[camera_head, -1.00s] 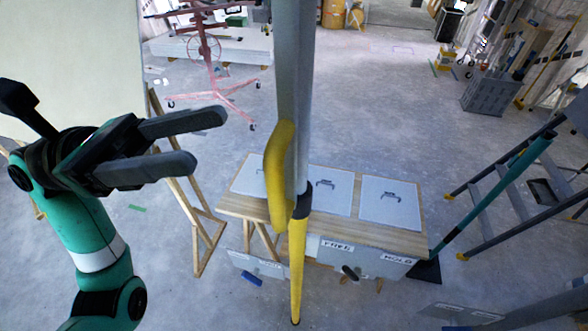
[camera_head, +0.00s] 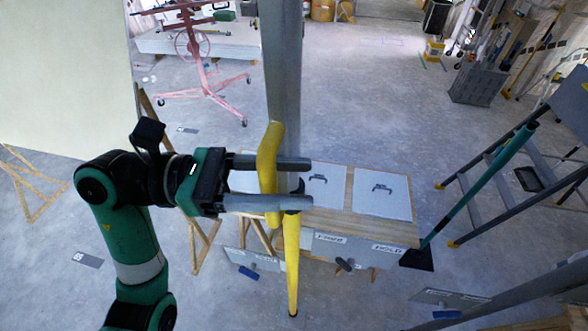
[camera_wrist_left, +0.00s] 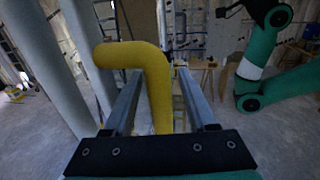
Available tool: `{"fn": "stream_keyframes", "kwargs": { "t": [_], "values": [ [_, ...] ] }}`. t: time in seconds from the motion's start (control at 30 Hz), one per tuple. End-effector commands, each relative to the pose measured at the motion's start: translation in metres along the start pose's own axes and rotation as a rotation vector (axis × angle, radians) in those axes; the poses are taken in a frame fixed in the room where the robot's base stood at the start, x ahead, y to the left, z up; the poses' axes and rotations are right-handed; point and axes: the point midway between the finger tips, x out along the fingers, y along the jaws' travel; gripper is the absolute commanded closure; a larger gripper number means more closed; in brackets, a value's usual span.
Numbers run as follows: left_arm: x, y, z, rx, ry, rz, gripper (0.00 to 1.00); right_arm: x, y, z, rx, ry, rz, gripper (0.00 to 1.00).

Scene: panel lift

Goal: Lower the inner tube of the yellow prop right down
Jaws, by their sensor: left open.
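The prop's yellow outer tube (camera_head: 292,265) stands upright in the middle of the head view, its foot near the floor. A bent yellow bar (camera_head: 268,165) shows above it and also stands in the left wrist view (camera_wrist_left: 158,95). My left gripper (camera_head: 308,182) is open, with one finger above the other in the head view, and the bar passes between them. I cannot tell whether a finger touches it. The grey inner tube is hard to tell from the wide grey upright (camera_head: 284,75) in the head view. My right gripper is not visible.
A wooden bench (camera_head: 347,195) with grey panels stands behind the prop. A stepladder (camera_head: 500,215) is at the right, a pale sheet (camera_head: 65,75) at the left. A red wheeled stand (camera_head: 200,70) is at the back. Open floor lies between.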

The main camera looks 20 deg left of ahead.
Motion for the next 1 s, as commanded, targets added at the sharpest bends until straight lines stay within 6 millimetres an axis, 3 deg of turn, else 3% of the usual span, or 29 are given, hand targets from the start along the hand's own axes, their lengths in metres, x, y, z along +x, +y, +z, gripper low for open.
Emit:
{"fn": "stream_keyframes", "kwargs": {
  "t": [0.33,0.6,0.67,1.0],
  "values": [
    [0.0079,0.0001,-0.0005,-0.001,-0.001,0.001,0.43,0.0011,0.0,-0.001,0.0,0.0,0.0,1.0],
    [0.0077,0.0,-0.0004,-0.001,0.0,0.0,0.92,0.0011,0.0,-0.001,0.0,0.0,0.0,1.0],
    [0.0077,0.0,-0.0004,-0.001,0.0,0.001,1.0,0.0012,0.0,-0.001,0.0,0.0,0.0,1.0],
    [0.0076,-0.0001,-0.0001,0.0,-0.001,0.0,1.0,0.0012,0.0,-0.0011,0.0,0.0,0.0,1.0]
  ]
}}
